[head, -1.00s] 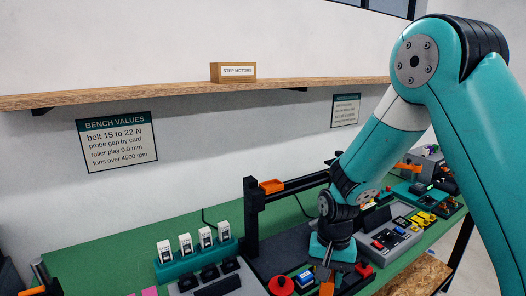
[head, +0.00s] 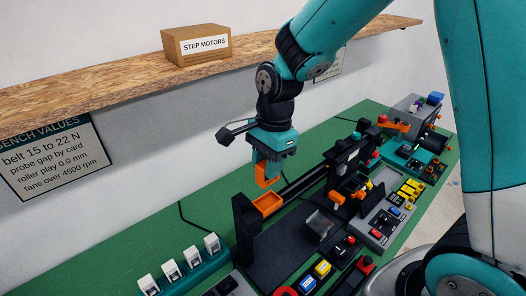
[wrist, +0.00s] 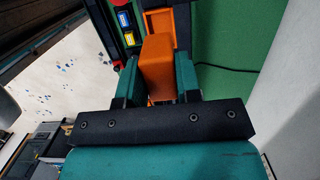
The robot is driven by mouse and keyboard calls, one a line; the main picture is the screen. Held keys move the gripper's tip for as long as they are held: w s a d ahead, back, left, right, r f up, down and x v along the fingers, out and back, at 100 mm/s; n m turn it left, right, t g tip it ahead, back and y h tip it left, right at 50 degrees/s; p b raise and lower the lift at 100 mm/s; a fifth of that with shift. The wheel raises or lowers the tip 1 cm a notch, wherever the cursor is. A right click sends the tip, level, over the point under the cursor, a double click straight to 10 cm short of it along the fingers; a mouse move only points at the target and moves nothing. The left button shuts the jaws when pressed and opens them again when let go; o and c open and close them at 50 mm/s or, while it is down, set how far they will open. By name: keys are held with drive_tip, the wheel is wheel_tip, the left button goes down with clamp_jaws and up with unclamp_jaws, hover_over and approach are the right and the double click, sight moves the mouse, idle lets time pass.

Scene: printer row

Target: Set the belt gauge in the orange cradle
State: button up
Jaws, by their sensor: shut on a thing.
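The belt gauge (head: 267,181) is an orange piece held in my gripper (head: 266,166), whose jaws are shut on it. In the wrist view the gauge (wrist: 157,62) is a plain orange block between the two teal fingers (wrist: 158,82). The orange cradle (head: 268,205) is a shallow open tray beside the top of a black post. In the head view the gauge hangs just above the cradle's back part, with a small gap seeming to remain. The wrist view shows orange edges of the cradle (wrist: 148,22) beyond the gauge, which hides part of it.
A black upright (head: 246,228) and a dark rail (head: 305,183) stand close to the cradle. White modules (head: 172,271) sit in a teal rack at front left. Buttons and control boxes (head: 385,218) fill the right. Green bench behind the cradle is clear except a cable.

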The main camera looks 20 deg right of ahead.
sight(267, 182)
drive_tip(key=shift+f+b, duration=2.75)
drive_tip(key=shift+f, duration=0.15)
drive_tip(key=shift+r, duration=0.2)
drive_tip(key=shift+s+p, duration=0.1)
drive_tip(key=shift+p, duration=0.45)
drive_tip(key=shift+f+b, duration=0.65)
drive_tip(key=shift+f, duration=0.4)
drive_tip(key=o, duration=1)
drive_tip(key=shift+r, duration=0.15)
drive_tip(key=r, duration=0.5)
drive_tip(key=d+r+b, duration=0.1)
drive_tip(key=r, duration=0.5)
drive_tip(key=d+r+b, duration=0.1)
drive_tip(key=r, duration=0.5)
drive_tip(key=shift+w+d, duration=0.2)
drive_tip(key=shift+w, duration=0.2)
